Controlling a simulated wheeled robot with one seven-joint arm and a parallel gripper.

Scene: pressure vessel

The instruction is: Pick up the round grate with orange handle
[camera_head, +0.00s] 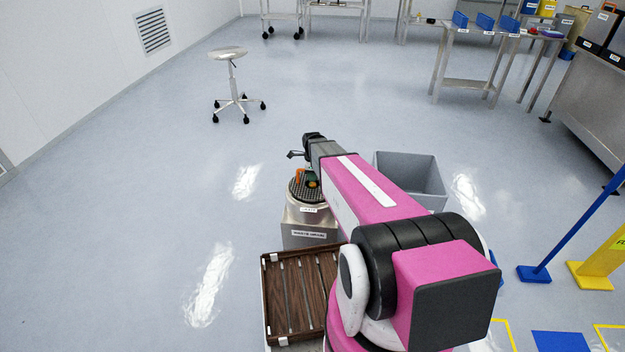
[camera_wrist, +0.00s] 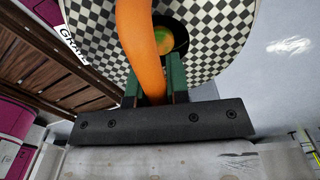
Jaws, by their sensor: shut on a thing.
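The round grate (camera_wrist: 212,28) has a black-and-white checkered top and an orange handle (camera_wrist: 138,45). In the wrist view it fills the upper middle, and my gripper (camera_wrist: 160,92) is shut on the orange handle between its green fingers. A dark round opening with a yellow-green thing inside shows beside the handle.
A stool (camera_head: 230,55) stands farther back. The floor to the left is clear.

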